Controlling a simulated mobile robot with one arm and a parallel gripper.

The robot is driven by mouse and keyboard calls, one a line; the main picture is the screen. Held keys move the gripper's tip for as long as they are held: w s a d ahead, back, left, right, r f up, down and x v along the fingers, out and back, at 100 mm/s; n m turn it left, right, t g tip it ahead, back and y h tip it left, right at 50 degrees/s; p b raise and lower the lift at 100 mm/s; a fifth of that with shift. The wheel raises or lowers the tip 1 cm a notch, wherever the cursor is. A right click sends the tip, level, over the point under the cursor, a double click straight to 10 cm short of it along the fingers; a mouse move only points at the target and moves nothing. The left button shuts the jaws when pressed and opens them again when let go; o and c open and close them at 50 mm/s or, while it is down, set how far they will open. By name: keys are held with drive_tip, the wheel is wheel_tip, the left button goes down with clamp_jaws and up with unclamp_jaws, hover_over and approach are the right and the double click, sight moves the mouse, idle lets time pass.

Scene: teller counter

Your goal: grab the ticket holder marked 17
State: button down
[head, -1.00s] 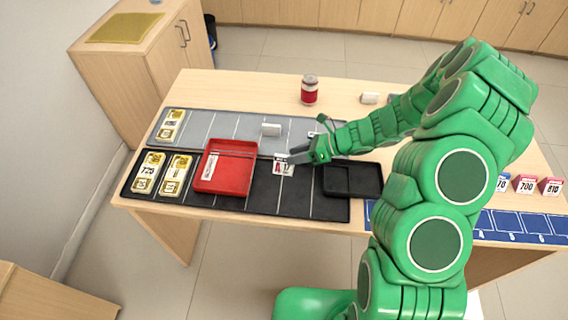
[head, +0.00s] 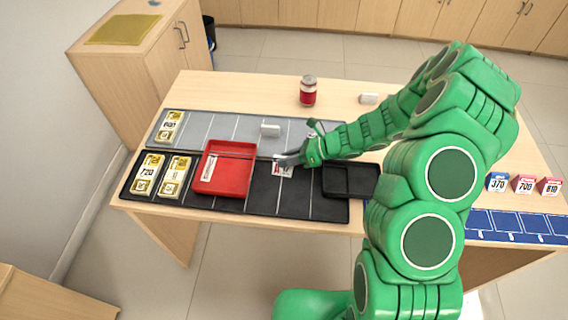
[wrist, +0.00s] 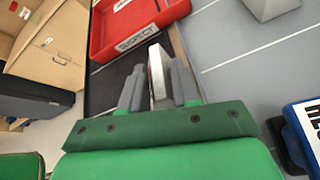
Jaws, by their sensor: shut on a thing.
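The ticket holder marked 17 (head: 282,171) is a small white piece with red print over the black mat, just right of the red tray. In the head view its number is now partly covered by my gripper (head: 284,159). In the wrist view my gripper (wrist: 157,88) has its two grey fingers closed on either side of the thin white holder (wrist: 156,68), seen edge-on. I cannot tell from these views whether the holder still touches the mat.
The red tray (head: 246,170), labelled SUSPECT, stands close left of the gripper. A black tray (head: 350,193) is to the right. A white block (head: 270,130) stands behind on the grey mat (head: 217,127). A red jar (head: 308,92) is farther back. Numbered holders (head: 524,184) stand at right.

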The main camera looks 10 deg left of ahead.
drive_tip(key=shift+r, duration=0.1)
drive_tip(key=shift+r, duration=0.55)
wheel_tip(320, 180, up, 2)
drive_tip(key=shift+r, duration=0.1)
drive_tip(key=s+d+r, duration=0.2)
drive_tip(key=s+r, duration=0.2)
drive_tip(key=s, duration=0.2)
drive_tip(key=s+d+r, duration=0.2)
drive_tip(key=s+r, duration=0.3)
drive_tip(key=s, duration=0.2)
drive_tip(key=shift+d+r, duration=0.25)
drive_tip(key=shift+d, duration=0.15)
